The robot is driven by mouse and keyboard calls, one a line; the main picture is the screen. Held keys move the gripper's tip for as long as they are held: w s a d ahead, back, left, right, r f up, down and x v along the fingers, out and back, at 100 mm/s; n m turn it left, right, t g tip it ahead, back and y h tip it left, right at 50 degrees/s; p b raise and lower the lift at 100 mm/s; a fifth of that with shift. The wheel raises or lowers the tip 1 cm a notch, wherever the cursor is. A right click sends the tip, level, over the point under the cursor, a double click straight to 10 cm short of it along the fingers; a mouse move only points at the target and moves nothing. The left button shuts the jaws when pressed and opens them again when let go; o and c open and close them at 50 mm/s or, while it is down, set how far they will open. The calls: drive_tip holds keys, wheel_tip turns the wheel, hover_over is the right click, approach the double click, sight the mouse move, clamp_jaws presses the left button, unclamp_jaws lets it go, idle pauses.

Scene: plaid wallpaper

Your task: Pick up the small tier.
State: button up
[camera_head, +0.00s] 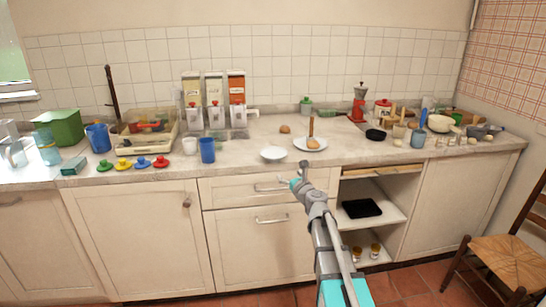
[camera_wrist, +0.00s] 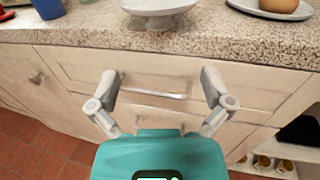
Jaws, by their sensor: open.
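A small white footed dish (camera_head: 273,153) stands upright near the front edge of the counter; it looks like the small tier. It also shows at the top of the wrist view, where the dish (camera_wrist: 158,7) is cut off by the frame edge. My gripper (camera_head: 299,179) is open and empty in front of the counter. In the wrist view, its two fingers (camera_wrist: 161,104) are spread wide, with drawer fronts behind them. The dish lies beyond the fingertips, apart from them.
A white plate (camera_head: 310,144) with a brown roundish item is close right of the dish. A blue cup (camera_head: 207,150) and a white cup (camera_head: 189,145) stand to its left. The counter's front edge (camera_wrist: 200,48) and a drawer handle (camera_wrist: 155,90) lie before my gripper.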

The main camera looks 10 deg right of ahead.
sight(280, 165)
drive_tip(key=shift+x, duration=4.1)
drive_tip(key=shift+w, duration=0.1)
drive_tip(key=shift+x, duration=2.7)
drive_tip(key=c, duration=1.3)
drive_tip(key=shift+r, duration=0.1)
drive_tip(key=shift+c, duration=0.2)
